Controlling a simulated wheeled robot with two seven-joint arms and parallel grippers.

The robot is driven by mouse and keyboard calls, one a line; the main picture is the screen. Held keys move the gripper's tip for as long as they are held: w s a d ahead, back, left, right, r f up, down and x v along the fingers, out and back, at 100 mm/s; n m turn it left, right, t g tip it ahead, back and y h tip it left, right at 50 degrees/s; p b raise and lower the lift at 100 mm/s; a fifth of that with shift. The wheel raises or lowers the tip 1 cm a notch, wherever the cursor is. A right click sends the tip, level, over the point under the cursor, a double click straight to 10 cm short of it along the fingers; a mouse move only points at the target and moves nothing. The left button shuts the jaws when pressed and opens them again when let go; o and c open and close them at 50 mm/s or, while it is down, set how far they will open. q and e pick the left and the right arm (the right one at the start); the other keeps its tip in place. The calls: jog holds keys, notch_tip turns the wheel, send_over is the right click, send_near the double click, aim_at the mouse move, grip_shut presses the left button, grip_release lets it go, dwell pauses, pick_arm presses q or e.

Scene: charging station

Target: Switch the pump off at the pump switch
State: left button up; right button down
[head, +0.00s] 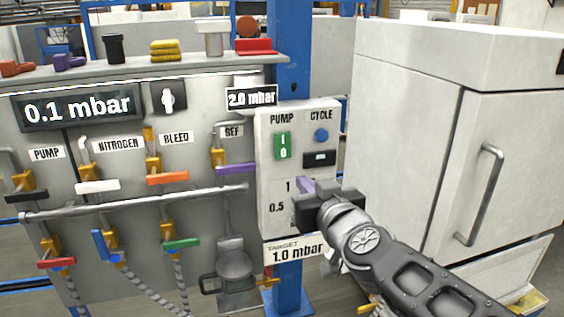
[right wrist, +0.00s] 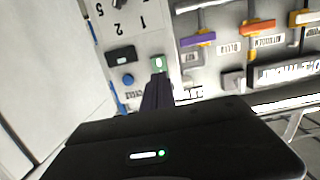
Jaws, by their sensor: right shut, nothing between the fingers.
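The pump switch (head: 283,146) is a green rocker marked I above 0, under the PUMP label on the pale control box (head: 267,215). It also shows in the right wrist view (right wrist: 158,62), just beyond my fingertips. My right gripper (head: 305,185) is shut and empty, its narrow fingers (right wrist: 157,90) pointing at the box. In the head view its fingertips are below the switch, over the dial area near the 1 mark, which they partly hide. I cannot tell whether they touch the box. My left gripper is not in view.
A blue CYCLE button (head: 321,135) and a small dark display (head: 319,159) sit right of the switch. A valve panel (head: 110,200) with coloured handles and a rail (head: 140,203) is on the left. A large white cabinet (head: 405,120) stands close on the right.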

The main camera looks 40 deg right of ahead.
jog(key=shift+w, duration=0.1)
jog(key=b, duration=0.2)
send_near(281, 159)
jog(key=x, duration=0.6)
jog(key=shift+w+d, duration=0.2)
jog(key=shift+w, duration=0.15)
